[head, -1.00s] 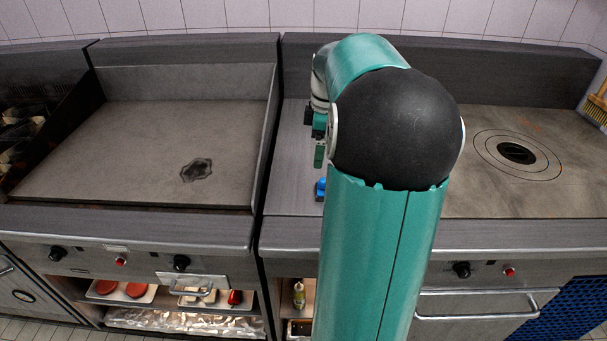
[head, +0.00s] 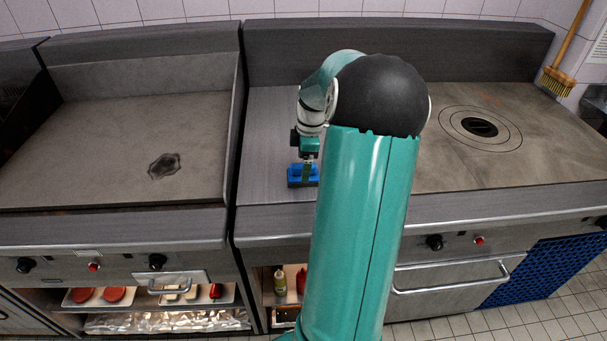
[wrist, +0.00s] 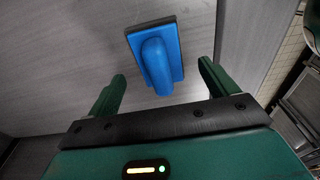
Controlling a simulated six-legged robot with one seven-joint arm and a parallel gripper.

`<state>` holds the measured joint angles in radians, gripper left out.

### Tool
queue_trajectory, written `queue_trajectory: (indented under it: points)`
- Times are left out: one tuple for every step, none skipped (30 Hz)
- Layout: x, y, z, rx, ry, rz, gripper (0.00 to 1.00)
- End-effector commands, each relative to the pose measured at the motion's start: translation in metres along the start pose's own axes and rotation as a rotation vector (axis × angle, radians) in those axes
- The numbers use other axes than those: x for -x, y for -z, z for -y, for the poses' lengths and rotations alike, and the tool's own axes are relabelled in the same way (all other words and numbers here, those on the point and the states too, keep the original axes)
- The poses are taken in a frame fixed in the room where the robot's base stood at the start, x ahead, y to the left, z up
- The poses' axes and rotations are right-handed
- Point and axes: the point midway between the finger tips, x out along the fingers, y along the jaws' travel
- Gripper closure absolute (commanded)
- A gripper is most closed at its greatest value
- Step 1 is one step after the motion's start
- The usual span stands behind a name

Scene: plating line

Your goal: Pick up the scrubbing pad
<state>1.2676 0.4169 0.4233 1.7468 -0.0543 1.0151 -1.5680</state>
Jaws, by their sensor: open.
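The scrubbing pad (head: 296,176) is a blue block with a raised blue handle and a thin dark layer beneath. It lies on the grey counter between the griddle and the round-plate stove, near the front. In the wrist view the pad (wrist: 157,58) lies ahead of my gripper (wrist: 158,88), between the lines of its two green fingers. The fingers are spread wide and hold nothing. In the head view my gripper (head: 308,172) is at the pad, and its fingers cover part of it. I cannot tell from there whether they touch it.
A griddle (head: 110,135) with a dark burnt patch is on the left, with a raised side wall beside the counter (head: 266,140). A stove top (head: 530,135) with a round plate is on the right. A brush (head: 562,75) leans at the back right.

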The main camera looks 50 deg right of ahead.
Motion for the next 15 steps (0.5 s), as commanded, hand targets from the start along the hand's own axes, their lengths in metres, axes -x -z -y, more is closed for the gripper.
queue_trajectory:
  points:
    - [-0.010,0.000,0.001,0.001,0.003,-0.001,0.15]
    - [-0.014,0.000,0.001,0.001,0.003,-0.001,0.15]
    - [-0.020,0.000,0.000,0.002,0.003,-0.001,0.15]
    - [-0.024,0.000,0.000,0.002,0.002,-0.001,0.15]
    - [-0.026,0.000,0.000,0.002,0.001,-0.001,0.15]
    - [-0.029,0.000,0.000,0.002,0.001,-0.001,0.15]
    - [-0.031,0.000,0.000,0.002,0.001,0.000,0.15]
    - [-0.032,0.000,0.000,0.001,0.000,0.000,0.15]
    - [-0.032,0.000,0.000,0.001,-0.001,0.000,0.15]
    - [-0.032,0.000,0.000,0.001,-0.001,0.000,0.15]
    - [-0.032,0.000,0.000,0.001,-0.001,0.000,0.15]
    - [-0.032,0.000,0.000,0.001,-0.001,0.000,0.15]
    - [-0.032,0.000,0.000,0.001,-0.001,0.000,0.15]
    - [-0.032,0.000,0.000,0.001,-0.001,0.000,0.15]
    - [-0.032,0.000,0.000,0.001,-0.001,0.000,0.22]
